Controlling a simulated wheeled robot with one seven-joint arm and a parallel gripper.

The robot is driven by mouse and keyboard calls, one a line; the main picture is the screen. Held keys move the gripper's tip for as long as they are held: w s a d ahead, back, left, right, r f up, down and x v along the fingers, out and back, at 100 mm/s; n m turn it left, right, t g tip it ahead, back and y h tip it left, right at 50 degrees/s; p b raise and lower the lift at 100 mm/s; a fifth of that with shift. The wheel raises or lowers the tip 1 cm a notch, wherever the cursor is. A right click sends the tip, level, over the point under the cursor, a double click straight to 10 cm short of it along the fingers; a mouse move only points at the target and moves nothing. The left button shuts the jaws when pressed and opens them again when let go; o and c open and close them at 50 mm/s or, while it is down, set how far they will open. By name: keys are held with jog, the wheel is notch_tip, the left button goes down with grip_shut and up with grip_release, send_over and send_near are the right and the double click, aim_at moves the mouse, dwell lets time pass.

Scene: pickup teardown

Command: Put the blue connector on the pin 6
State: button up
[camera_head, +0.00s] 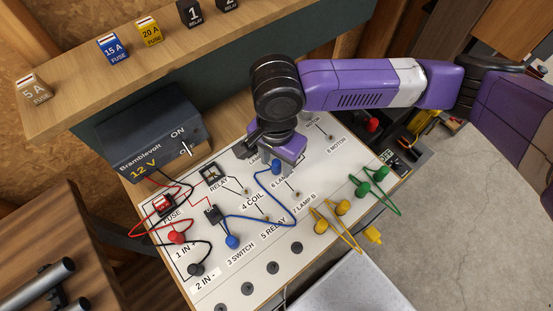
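A blue connector (277,167) on a blue cable (262,217) stands at the spot just above the "6 LAMP" label (281,182) on the white board. It covers pin 6, so I cannot tell whether it is seated or held just above. The cable's other blue connector (232,242) is by the "3 SWITCH" label. My gripper (277,160) points down over the board, right at the first blue connector. Its fingers are mostly hidden by its own body, so their grip on the connector is unclear.
Bare pins show at 4 COIL (246,191), 5 RELAY (267,219), 7 LAMP B (298,194) and 8 MOTOR (330,137). Yellow connectors (343,208) and green connectors (363,189) lie right. A 12 V power box (150,135) and fuse shelf (130,55) stand behind.

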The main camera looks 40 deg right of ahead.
aim_at(276, 162)
jog(key=shift+r, duration=3.9)
